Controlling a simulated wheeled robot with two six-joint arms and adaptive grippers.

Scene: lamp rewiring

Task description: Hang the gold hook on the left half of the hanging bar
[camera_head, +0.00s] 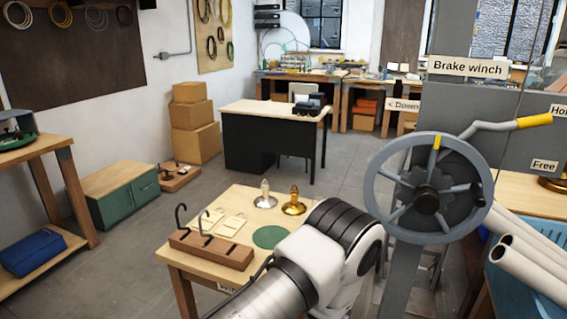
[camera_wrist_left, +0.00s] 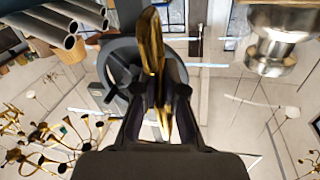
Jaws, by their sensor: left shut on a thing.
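My left gripper (camera_wrist_left: 163,88) is shut on the gold hook (camera_wrist_left: 152,40) in the left wrist view. The hook shows edge-on, standing up between the two dark fingers and reaching past their tips. In the head view my left arm comes in from the bottom, and its gripper and the gold hook are hidden. I cannot make out the hanging bar for certain in either view. My right gripper is in neither view.
The brake winch wheel (camera_head: 372,188) stands close right of my arm. A small table (camera_head: 229,207) holds a wooden block (camera_head: 211,249) with dark hooks, silver (camera_head: 265,199) and gold (camera_head: 294,205) lamp pieces and a green disc (camera_head: 270,237). Pipes (camera_head: 526,262) lie at right.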

